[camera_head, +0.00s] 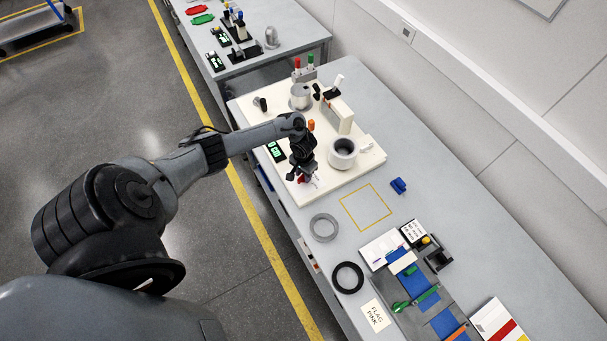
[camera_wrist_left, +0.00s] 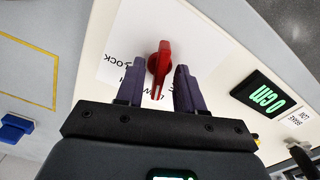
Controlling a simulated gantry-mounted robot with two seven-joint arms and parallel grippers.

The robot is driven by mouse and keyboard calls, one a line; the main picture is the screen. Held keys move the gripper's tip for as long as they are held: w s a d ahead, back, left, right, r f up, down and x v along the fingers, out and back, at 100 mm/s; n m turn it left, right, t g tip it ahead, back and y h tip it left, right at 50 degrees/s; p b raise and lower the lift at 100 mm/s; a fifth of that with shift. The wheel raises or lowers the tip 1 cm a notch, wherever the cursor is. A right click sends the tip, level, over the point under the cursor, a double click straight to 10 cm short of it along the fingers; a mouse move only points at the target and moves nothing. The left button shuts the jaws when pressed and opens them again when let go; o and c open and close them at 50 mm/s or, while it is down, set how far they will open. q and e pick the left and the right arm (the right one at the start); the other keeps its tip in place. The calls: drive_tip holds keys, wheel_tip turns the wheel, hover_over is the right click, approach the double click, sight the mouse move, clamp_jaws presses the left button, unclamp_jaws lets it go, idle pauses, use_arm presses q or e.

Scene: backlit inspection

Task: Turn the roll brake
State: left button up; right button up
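The red knob (camera_wrist_left: 159,60), which I take for the roll brake, sits on a white label with LOCK printed on it and other words partly covered. A pale mark shows on the knob's pointer. In the left wrist view my left gripper (camera_wrist_left: 156,80) is open, one finger on each side of the knob, with gaps between. In the head view my left gripper (camera_head: 303,168) is over the near-left part of the cream machine base (camera_head: 335,178). A bit of the red knob (camera_head: 302,179) shows there, mostly hidden by the gripper. My right gripper is not in view.
A white cup-like cylinder (camera_head: 343,153) and an upright cream block (camera_head: 340,115) stand on the base. A grey ring (camera_head: 323,228), black ring (camera_head: 348,277) and blue piece (camera_head: 398,186) lie on the table.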

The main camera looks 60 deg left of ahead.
use_arm(q)
clamp_jaws()
